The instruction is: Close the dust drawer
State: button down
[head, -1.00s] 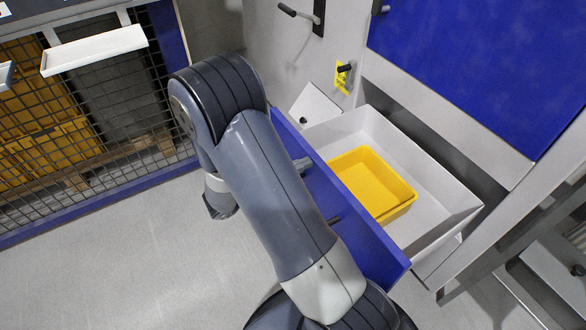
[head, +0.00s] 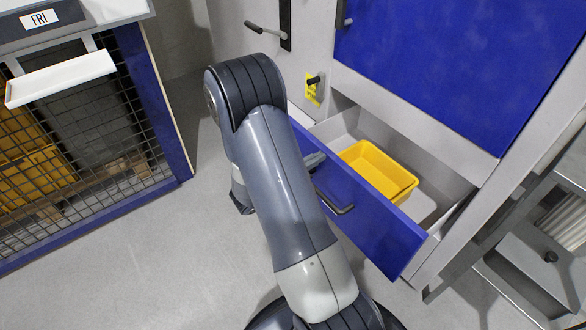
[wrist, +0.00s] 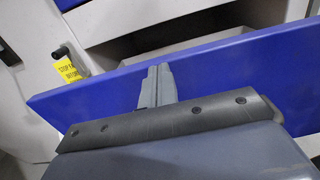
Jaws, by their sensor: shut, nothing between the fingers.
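The dust drawer has a blue front panel (head: 375,225) with a dark bar handle (head: 335,204) and a light grey box. It stands partly open from the grey machine, and a yellow bin (head: 378,171) sits inside it. My gripper (head: 314,161) is at the drawer front, left of the handle, partly hidden by my arm in the head view. In the wrist view my gripper (wrist: 156,82) has its fingers together, empty, against or very close to the blue panel (wrist: 95,98). Exact contact is hard to tell.
A yellow tag (head: 311,92) hangs by a dark knob above the drawer. A mesh cage (head: 85,125) with a white tray (head: 60,80) stands at the left. A grey metal frame (head: 500,220) stands at the right. The floor (head: 130,250) at lower left is clear.

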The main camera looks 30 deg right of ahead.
jog(key=w+d, duration=0.1)
jog(key=d, duration=1.6)
jog(key=shift+w+d+b, duration=0.3)
jog(key=shift+b, duration=0.15)
